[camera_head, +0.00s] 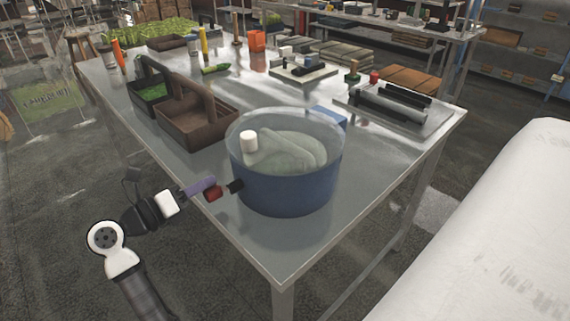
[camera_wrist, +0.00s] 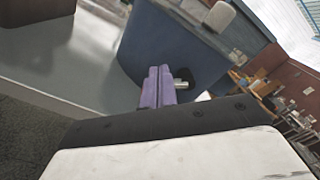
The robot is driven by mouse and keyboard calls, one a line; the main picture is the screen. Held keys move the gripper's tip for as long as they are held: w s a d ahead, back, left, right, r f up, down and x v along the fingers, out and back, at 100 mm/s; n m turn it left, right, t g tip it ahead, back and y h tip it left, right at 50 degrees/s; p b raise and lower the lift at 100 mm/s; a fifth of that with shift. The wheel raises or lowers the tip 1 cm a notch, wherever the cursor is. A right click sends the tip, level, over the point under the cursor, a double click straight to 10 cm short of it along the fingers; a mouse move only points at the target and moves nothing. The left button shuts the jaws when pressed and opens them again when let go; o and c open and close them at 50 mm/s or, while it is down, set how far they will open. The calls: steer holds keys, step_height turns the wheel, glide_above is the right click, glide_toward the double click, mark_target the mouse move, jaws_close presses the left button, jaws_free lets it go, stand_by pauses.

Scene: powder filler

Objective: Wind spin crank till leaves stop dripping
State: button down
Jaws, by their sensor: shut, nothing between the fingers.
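The spinner is a blue tub (camera_head: 285,185) with a clear lid on the near part of the metal table, and pale green contents show through the lid. A white knob (camera_head: 249,141) stands up on the left of the lid; it also shows in the wrist view (camera_wrist: 219,15). A dark stub (camera_head: 235,186) sticks out low on the tub's left side. My gripper (camera_head: 211,182) has purple fingers, close together and empty, left of the tub and below the knob. In the wrist view its fingers (camera_wrist: 159,72) point towards the blue wall, apart from the knob.
A brown handled crate (camera_head: 190,125) stands left of the tub, with a dark crate of greens (camera_head: 150,92) behind it. A tray of dark bars (camera_head: 385,108) lies at the right. Open tabletop lies before the tub. A white rounded surface (camera_head: 500,240) fills the lower right.

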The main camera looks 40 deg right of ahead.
steer(key=shift+f+b, duration=0.4)
steer(key=shift+f, duration=0.5)
steer(key=shift+r, duration=0.1)
